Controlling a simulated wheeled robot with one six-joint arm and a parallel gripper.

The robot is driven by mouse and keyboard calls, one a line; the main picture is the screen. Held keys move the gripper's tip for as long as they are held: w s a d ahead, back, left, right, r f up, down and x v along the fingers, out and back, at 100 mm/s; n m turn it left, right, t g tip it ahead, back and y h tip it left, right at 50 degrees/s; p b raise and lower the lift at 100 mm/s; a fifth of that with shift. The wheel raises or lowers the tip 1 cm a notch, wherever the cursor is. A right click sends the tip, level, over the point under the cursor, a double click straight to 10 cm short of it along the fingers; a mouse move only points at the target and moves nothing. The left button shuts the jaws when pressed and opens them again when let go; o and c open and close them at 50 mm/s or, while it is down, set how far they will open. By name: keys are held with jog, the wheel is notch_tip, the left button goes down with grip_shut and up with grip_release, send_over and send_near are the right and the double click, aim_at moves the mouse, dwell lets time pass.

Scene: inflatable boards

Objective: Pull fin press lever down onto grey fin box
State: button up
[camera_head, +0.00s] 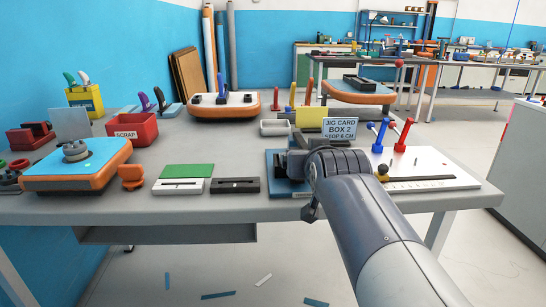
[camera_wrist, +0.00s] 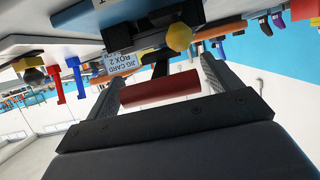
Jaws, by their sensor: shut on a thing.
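My gripper (camera_wrist: 163,72) has its two dark fingers at either end of a red cylindrical grip (camera_wrist: 160,88) in the wrist view. It is shut on this grip, which appears to be the press lever's handle; a dark bar (camera_wrist: 160,66) shows behind it. In the head view my gripper (camera_head: 318,160) is over the fin press, whose blue base (camera_head: 285,186) sits at the bench front. My arm covers the handle and much of the press there. Dark grey parts (camera_head: 297,160) show on the base, but I cannot tell whether one is the grey fin box.
A jig card (camera_head: 342,129) stands behind the press. A white board (camera_head: 440,180) with red and blue levers lies to its right. Dark (camera_head: 236,187) and white (camera_head: 178,188) slotted blocks lie left. A red scrap bin (camera_head: 135,130) stands farther left.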

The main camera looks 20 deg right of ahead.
jog(key=shift+f, duration=0.25)
jog(key=o, duration=1.2)
jog(key=shift+o, duration=0.2)
jog(key=shift+r, duration=0.1)
